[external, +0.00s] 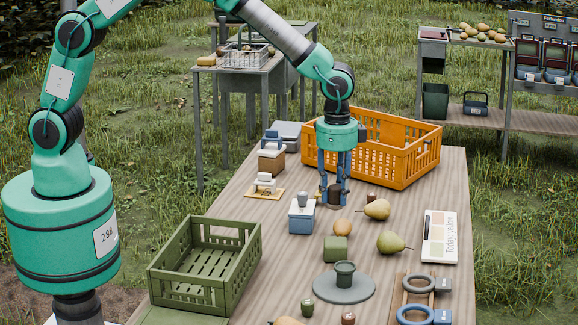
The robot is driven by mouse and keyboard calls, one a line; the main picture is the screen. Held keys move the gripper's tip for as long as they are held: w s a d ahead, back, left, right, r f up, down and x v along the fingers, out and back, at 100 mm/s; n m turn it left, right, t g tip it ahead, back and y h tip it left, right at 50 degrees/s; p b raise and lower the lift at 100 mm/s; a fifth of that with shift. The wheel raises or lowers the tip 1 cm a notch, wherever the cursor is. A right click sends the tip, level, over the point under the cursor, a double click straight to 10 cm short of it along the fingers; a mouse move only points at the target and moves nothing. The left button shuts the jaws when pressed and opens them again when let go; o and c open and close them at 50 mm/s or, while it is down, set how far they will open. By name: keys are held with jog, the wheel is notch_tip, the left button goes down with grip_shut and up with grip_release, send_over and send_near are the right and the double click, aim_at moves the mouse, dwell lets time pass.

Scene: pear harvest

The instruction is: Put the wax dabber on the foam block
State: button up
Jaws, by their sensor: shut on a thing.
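My gripper (334,193) points straight down over the middle of the table, in front of the orange crate. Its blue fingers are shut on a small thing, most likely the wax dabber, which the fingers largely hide. A dark brown cylinder (334,197) shows at the fingertips; I cannot tell whether it is part of the held thing or a pot standing there. A small green block (336,249), which looks like the foam block, sits on the table nearer the camera, with nothing on top.
An orange crate (410,165) stands behind my gripper and a green crate (240,262) at front left. Pears (377,209), a blue-grey box (301,219), a colour card (440,237) and a round grey plate with a dark cup (345,273) stand around the green block.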

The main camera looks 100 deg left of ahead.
aim_at(337, 208)
jog(key=shift+w+a+r, duration=0.15)
jog(key=shift+w+a, duration=0.05)
jog(key=shift+a, duration=0.1)
jog(key=shift+f+b, duration=0.5)
jog(key=shift+f, duration=2)
jog(key=shift+f, duration=0.15)
jog(key=shift+f+b, duration=0.5)
jog(key=shift+f, duration=1.85)
jog(key=shift+f, duration=0.15)
jog(key=o, duration=1.1)
